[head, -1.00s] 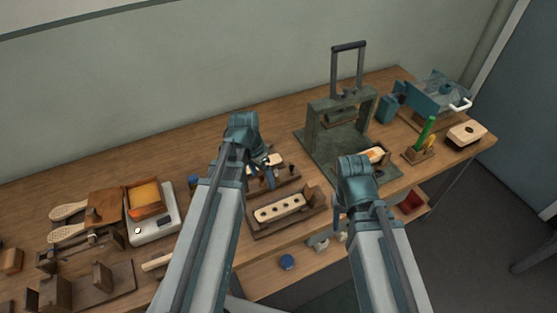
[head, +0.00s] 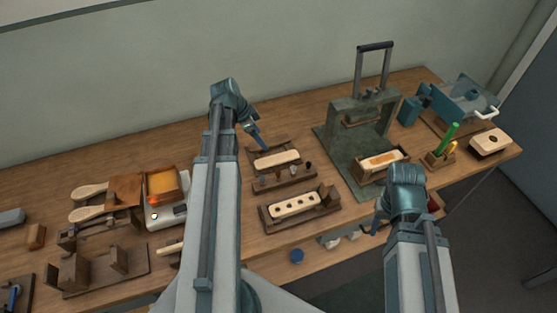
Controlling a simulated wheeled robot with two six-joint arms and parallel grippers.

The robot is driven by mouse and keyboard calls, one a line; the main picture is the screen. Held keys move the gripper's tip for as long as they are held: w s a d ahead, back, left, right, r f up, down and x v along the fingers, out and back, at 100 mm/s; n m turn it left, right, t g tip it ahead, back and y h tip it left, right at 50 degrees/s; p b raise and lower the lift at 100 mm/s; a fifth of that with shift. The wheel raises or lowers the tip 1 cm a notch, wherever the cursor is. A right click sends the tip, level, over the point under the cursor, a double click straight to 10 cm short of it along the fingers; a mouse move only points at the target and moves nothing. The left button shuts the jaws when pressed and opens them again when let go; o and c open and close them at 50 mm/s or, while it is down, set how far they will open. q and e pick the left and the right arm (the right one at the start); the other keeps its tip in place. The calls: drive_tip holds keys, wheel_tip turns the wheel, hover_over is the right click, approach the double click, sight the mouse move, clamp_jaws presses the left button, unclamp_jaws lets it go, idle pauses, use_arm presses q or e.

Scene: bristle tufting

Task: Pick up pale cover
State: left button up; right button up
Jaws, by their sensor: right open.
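A plain pale oblong piece (head: 277,160), which looks like the pale cover, lies in a dark wooden holder (head: 252,156) at the middle of the bench. My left gripper (head: 258,139) is just behind and left of it, above the bench, and seems clear of it. Whether its dark fingers are apart is too small to tell. My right gripper (head: 379,218) is open and empty near the bench's front edge, right of a pale block with several holes (head: 296,205). That block sits in another dark holder (head: 268,226).
A green press (head: 342,120) stands right of centre, with a pale block (head: 382,160) in a holder at its front. Another pale block (head: 490,141) lies at the far right. A heater with an orange pan (head: 163,187) and wooden jigs fill the left.

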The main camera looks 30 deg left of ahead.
use_arm(q)
drive_tip(key=b, duration=0.7)
approach(277, 159)
drive_tip(key=shift+x, duration=0.8)
drive_tip(key=shift+f, duration=0.4)
drive_tip(key=b+x, duration=0.5)
drive_tip(key=shift+w+d+f, duration=0.1)
drive_tip(key=shift+w, duration=0.1)
drive_tip(key=c, duration=1.4)
drive_tip(key=shift+c, duration=0.2)
